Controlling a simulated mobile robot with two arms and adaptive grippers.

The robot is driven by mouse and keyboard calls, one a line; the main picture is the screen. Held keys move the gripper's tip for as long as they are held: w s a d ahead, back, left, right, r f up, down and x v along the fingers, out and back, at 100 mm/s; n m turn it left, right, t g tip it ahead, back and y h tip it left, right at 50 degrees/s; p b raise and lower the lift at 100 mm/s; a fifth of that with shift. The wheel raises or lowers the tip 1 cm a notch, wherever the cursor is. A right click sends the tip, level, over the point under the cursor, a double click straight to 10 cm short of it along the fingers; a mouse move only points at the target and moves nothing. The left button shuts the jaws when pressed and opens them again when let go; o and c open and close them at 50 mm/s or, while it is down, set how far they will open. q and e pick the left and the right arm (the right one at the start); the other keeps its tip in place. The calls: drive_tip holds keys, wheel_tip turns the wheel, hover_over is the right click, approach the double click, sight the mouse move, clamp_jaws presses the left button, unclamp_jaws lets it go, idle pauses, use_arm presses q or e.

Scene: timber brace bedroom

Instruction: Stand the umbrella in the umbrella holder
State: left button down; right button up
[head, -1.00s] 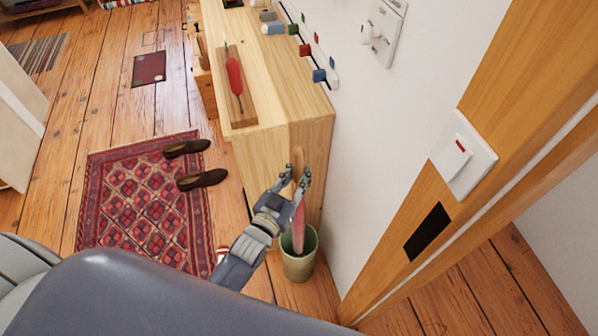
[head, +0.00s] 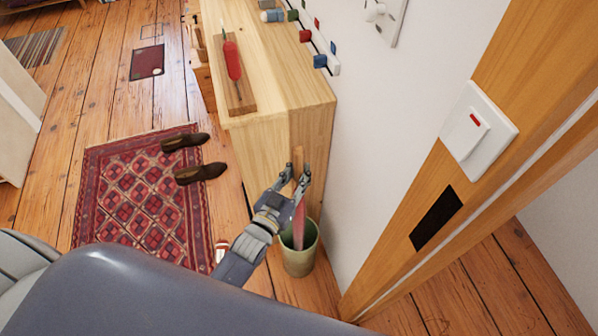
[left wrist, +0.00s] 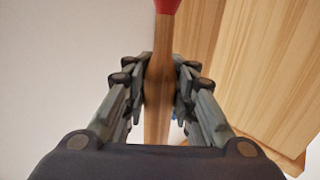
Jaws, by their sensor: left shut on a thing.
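The umbrella (head: 299,224) has a pinkish-red canopy and a wooden handle. It stands close to upright, with its lower part inside the green umbrella holder (head: 299,262); its tip is hidden in there. My left gripper (head: 294,179) is shut on the umbrella's wooden handle, above the holder's rim. In the left wrist view the handle (left wrist: 158,95) runs between the two fingers, with a bit of the red part at the top edge. My right gripper is not in view.
A wooden cabinet (head: 262,150) stands just behind the holder, with a white wall (head: 380,150) to its right. A door frame (head: 450,215) is at the right. Brown shoes (head: 200,173) lie on the red rug (head: 130,200) at the left.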

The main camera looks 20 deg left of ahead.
use_arm(q)
drive_tip(key=c, duration=1.2)
unclamp_jaws()
drive_tip(key=shift+r, duration=0.1)
drive_tip(key=shift+s, duration=0.15)
drive_tip(key=s, duration=0.3)
drive_tip(key=s+a, duration=0.1)
drive_tip(key=s, duration=0.3)
drive_tip(key=s+a, duration=0.1)
drive_tip(key=s, duration=0.3)
drive_tip(key=shift+s+a, duration=0.1)
drive_tip(key=shift+s, duration=0.15)
